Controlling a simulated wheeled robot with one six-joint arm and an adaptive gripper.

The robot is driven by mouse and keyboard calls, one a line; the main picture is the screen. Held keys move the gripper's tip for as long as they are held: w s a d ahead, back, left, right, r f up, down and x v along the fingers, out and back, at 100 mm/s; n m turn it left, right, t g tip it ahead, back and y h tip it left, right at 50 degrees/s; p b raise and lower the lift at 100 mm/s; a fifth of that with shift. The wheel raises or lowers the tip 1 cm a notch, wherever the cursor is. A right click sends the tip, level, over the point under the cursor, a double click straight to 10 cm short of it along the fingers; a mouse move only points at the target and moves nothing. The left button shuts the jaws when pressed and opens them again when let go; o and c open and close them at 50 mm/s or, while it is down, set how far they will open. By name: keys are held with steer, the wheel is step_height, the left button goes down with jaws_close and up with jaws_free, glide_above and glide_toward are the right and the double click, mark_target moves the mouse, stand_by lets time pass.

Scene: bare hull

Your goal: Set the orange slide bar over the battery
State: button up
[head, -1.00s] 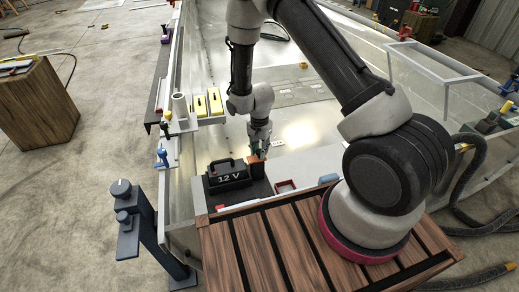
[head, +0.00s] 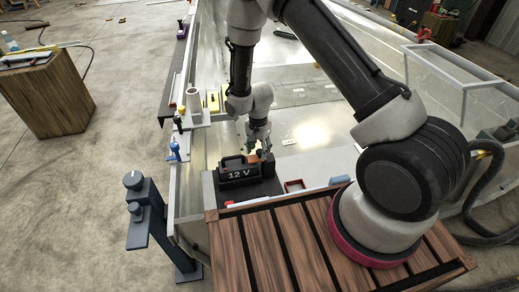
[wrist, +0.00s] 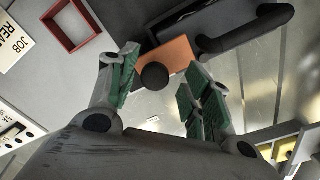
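The battery (head: 238,176), a black box marked 12 V with a raised handle, sits at the hull's near left corner. Its black handle (wrist: 245,32) shows at the upper right of the wrist view. The orange slide bar (head: 252,157) shows at the battery's right rear, partly hidden by my gripper (head: 259,147). In the wrist view the orange bar (wrist: 179,52) lies beside the handle, with a round black knob (wrist: 155,76) in front of it. My gripper (wrist: 160,82) is open, its green-padded fingers on either side of the knob, with visible gaps. I cannot tell how far the bar overlaps the battery.
A red open frame (head: 294,185) lies right of the battery; it also shows in the wrist view (wrist: 70,24). A slatted wooden deck (head: 290,235) lies in front. A blue-grey post (head: 146,215) stands left, outside the hull. Bare metal floor lies behind.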

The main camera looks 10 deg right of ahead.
mark_target(259, 152)
step_height(259, 152, up, 12)
stand_by(0.6)
stand_by(0.4)
steer(key=s+d+r+n+g+h, duration=0.1)
steer(key=s+d+r+n+g, duration=0.15)
steer(key=s+n, duration=0.4)
steer(key=s+d+r+t, duration=0.2)
steer(key=s+d+r, duration=0.3)
steer(key=r, duration=0.5)
steer(key=s+d+r+n+t, duration=0.1)
steer(key=s+d+r+t, duration=0.1)
steer(key=s+d+r, duration=0.4)
steer(key=s+d+r+n+t+y, duration=0.1)
steer(key=s+d+r+t, duration=0.2)
steer(key=r, duration=1.2)
steer(key=s+d, duration=0.3)
steer(key=s, duration=0.2)
steer(key=shift+s+d+r, duration=0.2)
steer(key=shift+s+r, duration=0.1)
steer(key=shift+s, duration=0.1)
